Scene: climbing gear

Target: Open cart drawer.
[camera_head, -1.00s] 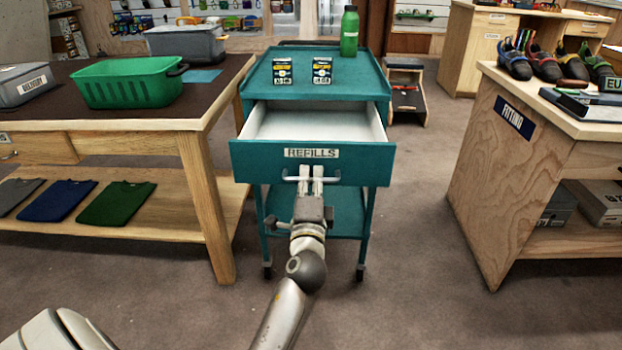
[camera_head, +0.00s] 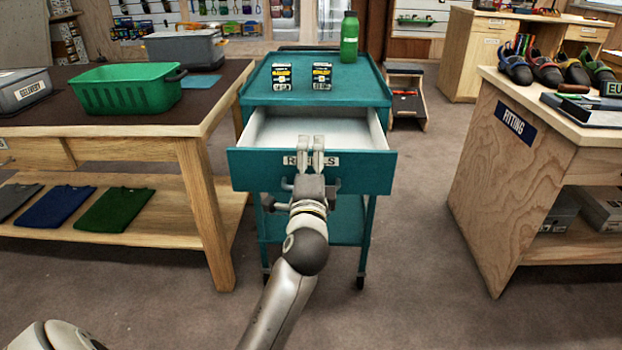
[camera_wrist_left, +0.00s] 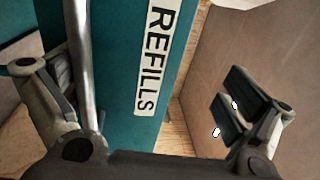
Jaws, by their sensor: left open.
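The teal cart (camera_head: 350,92) stands in the middle of the head view. Its drawer (camera_head: 255,172) is pulled out, and its white inside (camera_head: 318,125) looks empty from what shows. My left gripper (camera_head: 311,155) is in front of the drawer face, its fingers covering the middle of the REFILLS label. The label is clear in the left wrist view (camera_wrist_left: 157,55). There the fingers are apart, and the pale handle bar (camera_wrist_left: 80,65) lies close to the left finger; touching or not, I cannot tell. In the head view the gripper hides most of the handle. My right gripper is not in view.
Two small boxes (camera_head: 282,78) and a green bottle (camera_head: 349,38) stand on the cart top. A wooden table with a green basket (camera_head: 128,92) is at left. The wooden fitting counter (camera_head: 500,185) is at right. Open floor (camera_head: 420,230) lies between cart and counter.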

